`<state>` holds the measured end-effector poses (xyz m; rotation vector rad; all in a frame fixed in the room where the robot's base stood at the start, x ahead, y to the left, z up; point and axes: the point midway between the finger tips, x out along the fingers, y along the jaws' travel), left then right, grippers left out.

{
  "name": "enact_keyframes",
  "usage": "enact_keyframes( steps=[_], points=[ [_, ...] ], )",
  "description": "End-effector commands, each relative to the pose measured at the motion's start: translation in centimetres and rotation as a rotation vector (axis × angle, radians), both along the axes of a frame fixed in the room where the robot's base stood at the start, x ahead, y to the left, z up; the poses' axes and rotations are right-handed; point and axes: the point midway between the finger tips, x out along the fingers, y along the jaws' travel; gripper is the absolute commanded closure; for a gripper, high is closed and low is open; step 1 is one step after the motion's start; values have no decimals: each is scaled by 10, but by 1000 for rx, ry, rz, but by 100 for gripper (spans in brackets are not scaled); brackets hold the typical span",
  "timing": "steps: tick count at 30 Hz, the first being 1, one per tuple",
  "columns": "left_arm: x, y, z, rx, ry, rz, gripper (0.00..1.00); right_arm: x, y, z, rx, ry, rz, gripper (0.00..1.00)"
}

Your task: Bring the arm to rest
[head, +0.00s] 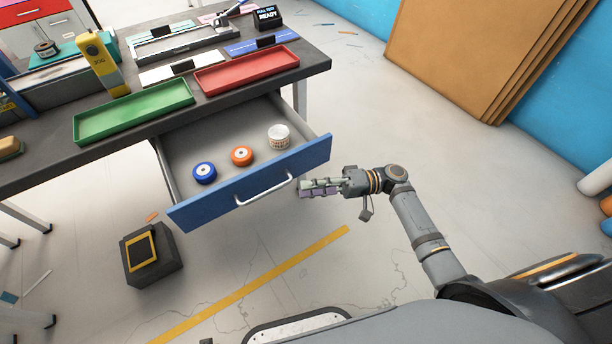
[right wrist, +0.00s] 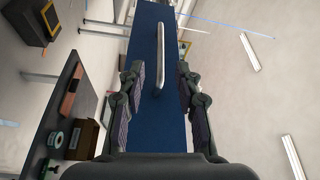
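My right gripper (head: 308,188) is just off the right part of the blue drawer front (head: 225,195), beside the silver handle (head: 264,190). In the right wrist view its two fingers (right wrist: 158,95) are spread and nothing is between their tips. The handle (right wrist: 158,50) shows ahead of them on the blue front (right wrist: 143,125); the gap is hard to judge. The drawer is pulled out from under the dark table (head: 40,165). In it lie a blue roll (head: 204,172), an orange roll (head: 242,155) and a white patterned roll (head: 279,136). My left gripper is not in view.
A green tray (head: 133,113) and a red tray (head: 247,70) sit on the table, with a yellow device (head: 101,65) behind. A black box (head: 151,256) stands on the floor, left of the drawer. Brown panels (head: 480,50) lean at the right wall. Floor right of the drawer is open.

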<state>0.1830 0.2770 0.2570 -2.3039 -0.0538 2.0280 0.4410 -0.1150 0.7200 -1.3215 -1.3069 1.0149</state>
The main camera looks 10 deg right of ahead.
Motion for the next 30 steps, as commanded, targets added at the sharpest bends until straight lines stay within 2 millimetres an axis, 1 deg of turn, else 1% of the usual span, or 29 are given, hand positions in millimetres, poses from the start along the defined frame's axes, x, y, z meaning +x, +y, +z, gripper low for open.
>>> enact_keyframes(
  steps=[5, 7, 8, 10, 11, 12, 13, 14, 15, 16, 17, 18, 20, 21, 23, 24, 26, 27, 30],
  points=[
    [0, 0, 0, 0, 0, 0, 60, 0, 0, 0, 0, 0, 0, 66],
    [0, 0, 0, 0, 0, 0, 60, 0, 0, -3, -6, 5, -4, 66],
    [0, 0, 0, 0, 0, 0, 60, 1, 1, -7, -17, 14, -10, 66],
    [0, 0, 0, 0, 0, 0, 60, 2, 1, -31, -73, 56, -41, 66],
    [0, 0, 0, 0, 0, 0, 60, 2, 2, -47, -112, 81, -62, 66],
    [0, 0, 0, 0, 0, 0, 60, 1, 1, -75, -178, 124, -96, 66],
    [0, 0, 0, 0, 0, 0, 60, 0, -1, -98, -236, 159, -123, 66],
    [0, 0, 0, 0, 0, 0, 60, -3, -4, -124, -302, 196, -152, 66],
    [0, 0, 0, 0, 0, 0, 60, -9, -9, -159, -394, 240, -190, 66],
    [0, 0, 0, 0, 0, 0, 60, -16, -14, -185, -465, 272, -217, 66],
    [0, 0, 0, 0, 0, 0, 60, -23, -20, -211, -538, 301, -241, 66],
    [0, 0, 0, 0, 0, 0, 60, -35, -29, -244, -634, 332, -269, 66],
    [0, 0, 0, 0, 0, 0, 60, -58, -46, -290, -783, 369, -304, 66],
    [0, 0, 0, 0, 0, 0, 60, -75, -59, -318, -883, 384, -320, 66],
    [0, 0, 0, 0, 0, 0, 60, -103, -77, -355, -1029, 392, -334, 66],
    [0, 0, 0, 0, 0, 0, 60, -121, -90, -375, -1120, 387, -337, 66],
    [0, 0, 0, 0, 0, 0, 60, -148, -107, -401, -1246, 369, -331, 66],
    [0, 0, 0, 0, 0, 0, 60, -165, -119, -414, -1326, 347, -323, 66],
    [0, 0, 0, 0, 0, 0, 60, -205, -140, -440, -1495, 271, -281, 66]
  ],
)
